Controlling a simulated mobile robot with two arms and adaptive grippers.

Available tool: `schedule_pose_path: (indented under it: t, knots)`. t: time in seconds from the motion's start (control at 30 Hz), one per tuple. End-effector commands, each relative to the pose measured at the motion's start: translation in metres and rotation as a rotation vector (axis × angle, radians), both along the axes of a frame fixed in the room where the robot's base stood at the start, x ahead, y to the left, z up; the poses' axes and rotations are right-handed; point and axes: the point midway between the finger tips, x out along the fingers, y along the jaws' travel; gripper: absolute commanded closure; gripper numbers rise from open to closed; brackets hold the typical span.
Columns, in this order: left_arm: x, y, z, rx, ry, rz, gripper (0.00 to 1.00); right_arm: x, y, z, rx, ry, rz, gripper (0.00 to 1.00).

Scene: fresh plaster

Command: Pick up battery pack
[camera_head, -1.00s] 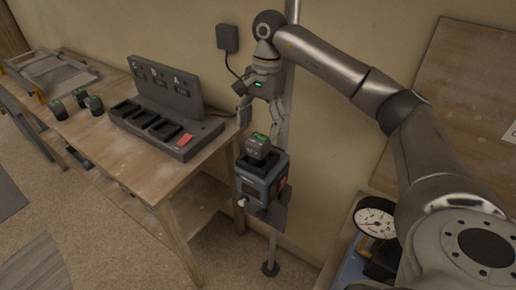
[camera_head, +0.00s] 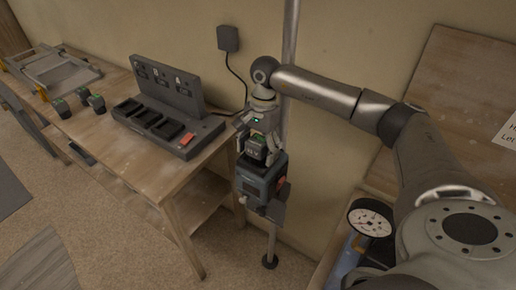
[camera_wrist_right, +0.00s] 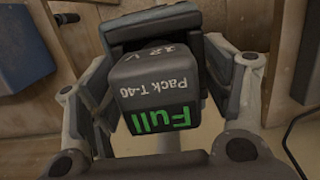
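A dark battery pack (camera_head: 257,145) with a green top label sits in the blue-grey device (camera_head: 258,186) on the pole. My left gripper is not in view.
A charger station (camera_head: 165,120) with dark bays and a red part stands on the wooden table (camera_head: 120,148). Several small packs (camera_head: 82,96) lie left of it. A metal pole (camera_head: 290,50) rises behind the device. A pressure gauge (camera_head: 370,220) is at the lower right.

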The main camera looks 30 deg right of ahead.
Motion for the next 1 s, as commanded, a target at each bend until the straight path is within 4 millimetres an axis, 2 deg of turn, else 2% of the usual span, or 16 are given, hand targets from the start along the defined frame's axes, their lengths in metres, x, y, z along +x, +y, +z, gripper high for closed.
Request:
schedule_pose_path:
  t: [0.07, 0.47, 0.77, 0.87, 1.0]
  knots:
    - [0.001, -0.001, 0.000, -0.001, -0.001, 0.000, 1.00, 0.000, 0.000, 0.000, 0.000, 0.000, 0.000, 0.36]
    - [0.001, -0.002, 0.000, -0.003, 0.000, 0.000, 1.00, 0.000, 0.000, 0.001, 0.000, 0.000, 0.000, 0.87]
    - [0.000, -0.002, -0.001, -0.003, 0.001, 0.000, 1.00, 0.001, 0.000, 0.003, 0.001, -0.003, 0.001, 0.87]
    - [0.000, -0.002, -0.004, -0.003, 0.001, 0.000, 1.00, 0.001, 0.000, 0.009, 0.001, -0.004, 0.000, 0.87]
    - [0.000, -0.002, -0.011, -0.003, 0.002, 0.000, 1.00, 0.001, 0.000, 0.026, 0.001, -0.006, 0.001, 0.87]
